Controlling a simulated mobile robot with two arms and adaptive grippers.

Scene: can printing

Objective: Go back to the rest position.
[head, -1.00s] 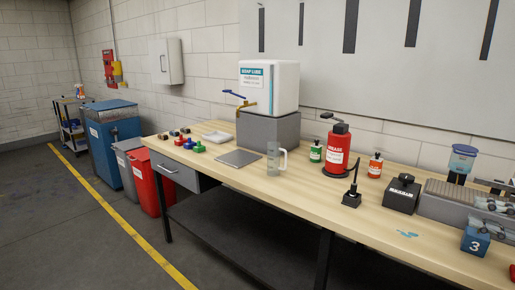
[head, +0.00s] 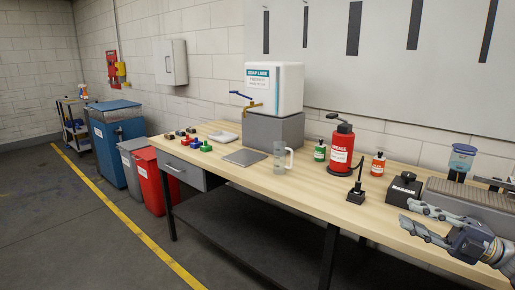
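My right gripper (head: 409,214) reaches in from the lower right in the head view, above the right part of the workbench (head: 310,190). Its two grey fingers are spread apart with nothing between them. It is in front of the black labelled box (head: 403,190), on the viewer's side. My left gripper is not in view.
The bench holds a soap lube dispenser (head: 274,90), a clear mug (head: 282,157), a red grease pump (head: 340,147), small bottles and a grey tray block (head: 468,199). Bins (head: 151,180) stand left of the bench. The floor (head: 100,240) at left is clear.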

